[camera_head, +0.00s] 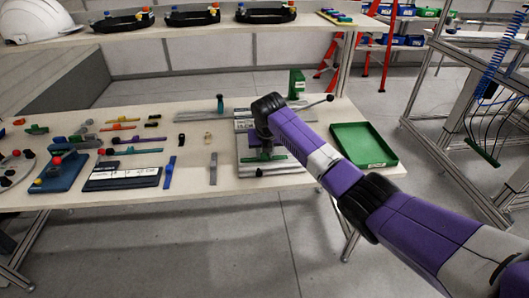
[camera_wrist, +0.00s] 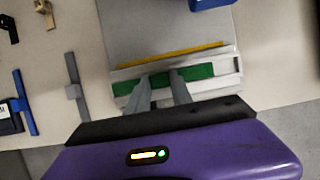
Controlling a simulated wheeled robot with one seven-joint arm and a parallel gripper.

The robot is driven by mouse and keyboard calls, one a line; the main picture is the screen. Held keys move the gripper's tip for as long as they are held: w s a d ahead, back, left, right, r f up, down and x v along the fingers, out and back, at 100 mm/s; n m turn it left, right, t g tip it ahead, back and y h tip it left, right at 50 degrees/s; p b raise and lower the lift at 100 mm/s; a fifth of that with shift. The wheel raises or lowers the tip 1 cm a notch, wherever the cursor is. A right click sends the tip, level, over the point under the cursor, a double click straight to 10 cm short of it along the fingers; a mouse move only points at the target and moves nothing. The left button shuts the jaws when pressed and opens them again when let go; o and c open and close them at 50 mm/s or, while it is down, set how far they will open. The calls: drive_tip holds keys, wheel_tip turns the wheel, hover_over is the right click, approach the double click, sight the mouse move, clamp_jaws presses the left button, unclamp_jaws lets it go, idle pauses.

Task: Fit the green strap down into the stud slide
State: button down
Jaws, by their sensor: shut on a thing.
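The green strap (camera_wrist: 198,72) lies lengthwise along a pale grey fixture in the wrist view, its two ends showing on either side of my fingers. My gripper (camera_wrist: 162,78) is shut on the strap near its middle, and the fingers hide that part. The pale slotted fixture (camera_wrist: 222,68), which looks like the stud slide, is under and around the strap. I cannot tell how deep the strap sits in it. In the head view my gripper (camera_head: 262,150) is over the fixture's grey base plate (camera_head: 285,167), and my arm covers much of it.
A yellow strip (camera_wrist: 172,55) lies along the fixture's far side. A green tray (camera_head: 362,145) is to the right on the table. Blue (camera_head: 170,172) and grey (camera_head: 213,168) straps lie to the left. A blue block with a red knob (camera_head: 60,172) stands farther left.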

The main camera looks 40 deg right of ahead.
drive_tip(key=shift+f+b, duration=0.3)
drive_tip(key=shift+f, duration=0.35)
drive_tip(key=c, duration=1.1)
unclamp_jaws()
drive_tip(key=shift+o, duration=0.2)
drive_tip(key=v, duration=0.7)
drive_tip(key=shift+r, duration=0.4)
drive_tip(key=shift+s+a, duration=0.1)
